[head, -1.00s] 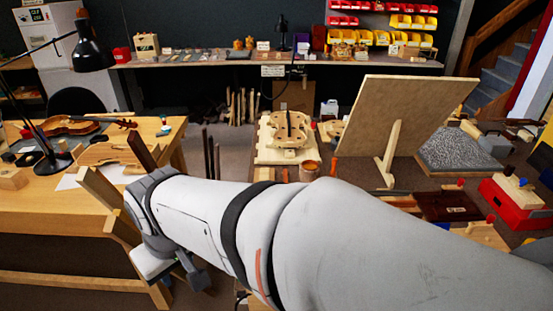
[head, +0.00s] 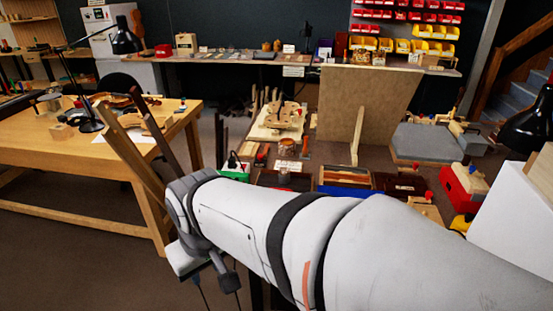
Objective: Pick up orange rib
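I cannot pick out the orange rib with certainty. A shallow tray (head: 322,190) on the middle bench holds orange-brown strips (head: 345,179), too small to tell apart, partly cut off below by a blue edge and my arm. My arm crosses the lower part of the head view, and its grey wrist (head: 187,208) is at the lower left, left of the tray and apart from it.
A wooden table (head: 60,155) stands left. A black lamp (head: 537,130) and white block (head: 520,215) are right.

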